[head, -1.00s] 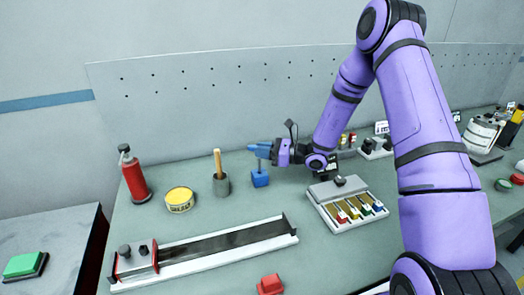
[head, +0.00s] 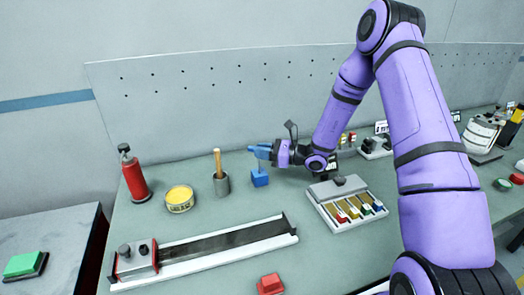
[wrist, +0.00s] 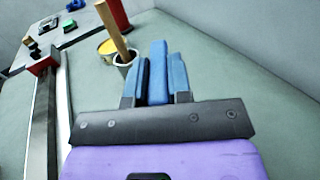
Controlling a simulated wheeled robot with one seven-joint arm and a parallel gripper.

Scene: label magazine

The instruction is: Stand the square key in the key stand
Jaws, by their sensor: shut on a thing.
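The square key shows in the wrist view as a blue bar (wrist: 158,66) between my two blue fingers. My gripper (head: 257,151) is shut on it and points left, level, above a blue block (head: 260,180) on the bench. This block appears to be the key stand. Only a very short gap shows between the gripper and the block's top. The key's lower end is hidden, so I cannot tell how deep it sits in the block. The block is not visible in the wrist view.
A grey pot with a wooden handle (head: 221,182) stands just left of the block. Further left are a yellow tin (head: 179,198) and a red bottle (head: 133,175). A white tray with coloured tabs (head: 345,207) lies to the right, a long rail (head: 215,248) in front.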

